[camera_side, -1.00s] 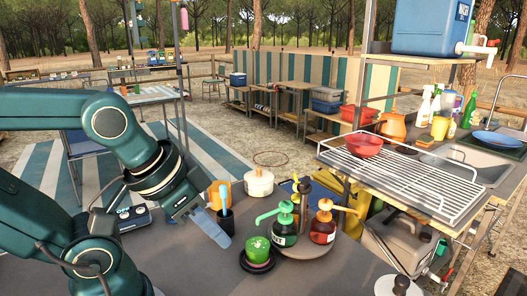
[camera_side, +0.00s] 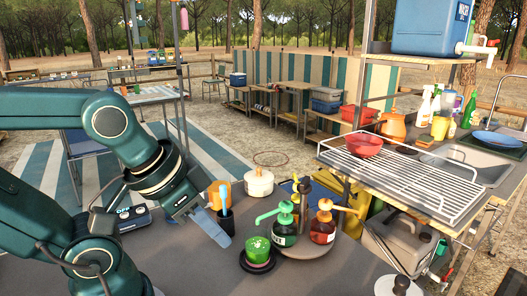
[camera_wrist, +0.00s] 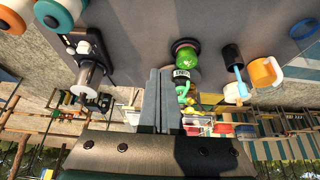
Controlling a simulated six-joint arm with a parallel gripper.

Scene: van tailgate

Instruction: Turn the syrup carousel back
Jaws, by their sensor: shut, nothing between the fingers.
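The syrup carousel (camera_side: 305,252), a low grey round tray, stands on the counter in the side view. On it are a dark green bottle with a green pump (camera_side: 284,228), a red-brown bottle with an orange pump (camera_side: 323,228) and a dark bottle behind them, partly hidden. My gripper (camera_side: 225,243) is shut and empty, pointing down over the counter to the left of the carousel and apart from it. In the wrist view its fingers (camera_wrist: 158,74) are together, and the green-pump bottle (camera_wrist: 181,74) shows just right of them; most of the carousel is hidden there.
A green cup (camera_side: 257,248) on a black saucer stands between my gripper and the carousel. A black cup with a blue-handled tool (camera_side: 226,222), an orange mug (camera_side: 215,193) and a cream pot (camera_side: 258,183) stand behind. The front counter is clear.

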